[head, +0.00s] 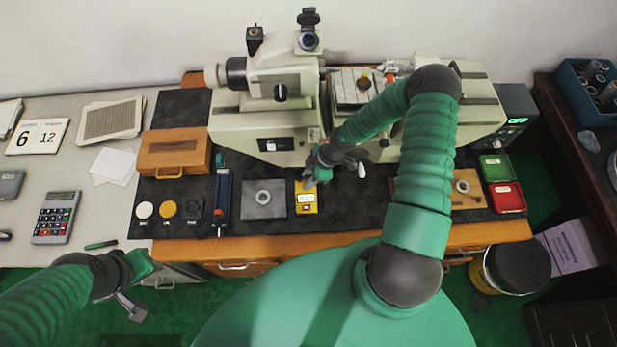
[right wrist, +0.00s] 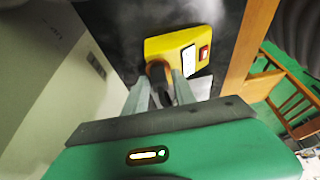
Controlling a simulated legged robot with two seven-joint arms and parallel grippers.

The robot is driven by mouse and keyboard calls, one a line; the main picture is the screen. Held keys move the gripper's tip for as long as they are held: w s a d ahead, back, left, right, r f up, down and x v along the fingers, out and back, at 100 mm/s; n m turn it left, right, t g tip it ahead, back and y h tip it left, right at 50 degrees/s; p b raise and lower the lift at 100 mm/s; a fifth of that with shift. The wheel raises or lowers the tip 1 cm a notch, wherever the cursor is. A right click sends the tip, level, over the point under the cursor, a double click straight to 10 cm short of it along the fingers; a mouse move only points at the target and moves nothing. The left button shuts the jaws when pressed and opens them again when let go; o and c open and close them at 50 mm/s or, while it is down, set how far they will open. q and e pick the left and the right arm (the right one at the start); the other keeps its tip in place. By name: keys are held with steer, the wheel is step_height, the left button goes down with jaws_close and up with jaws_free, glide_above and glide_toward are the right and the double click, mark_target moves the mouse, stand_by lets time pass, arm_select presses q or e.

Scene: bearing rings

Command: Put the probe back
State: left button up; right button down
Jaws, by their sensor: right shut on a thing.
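A yellow box-shaped device (head: 306,203) with a pale display lies on the dark mat in front of the big machine; it fills the upper middle of the right wrist view (right wrist: 170,43). My right gripper (head: 309,181) is at the device's far end. In the right wrist view its fingers (right wrist: 164,82) are shut on a small brownish, round-ended piece, seemingly the probe (right wrist: 156,68), touching or very close to the yellow device. Whether it is attached there I cannot tell. My left gripper (head: 132,306) hangs over the floor at lower left, away from the device; its jaw gap is unclear.
A grey plate with a ring (head: 263,212) and a blue tool (head: 222,196) lie left of the device. A wooden box (head: 174,146) stands further left. The large machine (head: 268,120) is close behind. Green and red trays (head: 507,197) stand at right.

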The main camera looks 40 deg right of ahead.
mark_target(309, 177)
steer(key=shift+a, duration=0.15)
steer(key=shift+d+f, duration=0.1)
steer(key=shift+d, duration=0.35)
steer(key=c, duration=1.3)
jaws_free()
steer(key=shift+c, duration=0.2)
steer(key=o, duration=0.4)
arm_select(q)
steer(key=shift+a, duration=0.15)
arm_select(e)
steer(key=shift+a, duration=0.3)
steer(key=shift+d+r+p, duration=0.1)
steer(key=shift+r+p, duration=0.3)
steer(key=shift+r, duration=0.2)
step_height(309, 177, up, 8)
steer(key=p, duration=0.5)
steer(key=shift+f+p, duration=0.2)
steer(key=shift+p, duration=0.2)
arm_select(q)
steer(key=w+v, duration=0.1)
steer(key=v, duration=0.5)
steer(key=shift+r, duration=0.25)
arm_select(e)
steer(key=shift+f, duration=0.1)
arm_select(q)
steer(key=shift+w+d, duration=0.15)
steer(key=shift+d, duration=0.1)
arm_select(e)
steer(key=shift+d, duration=0.1)
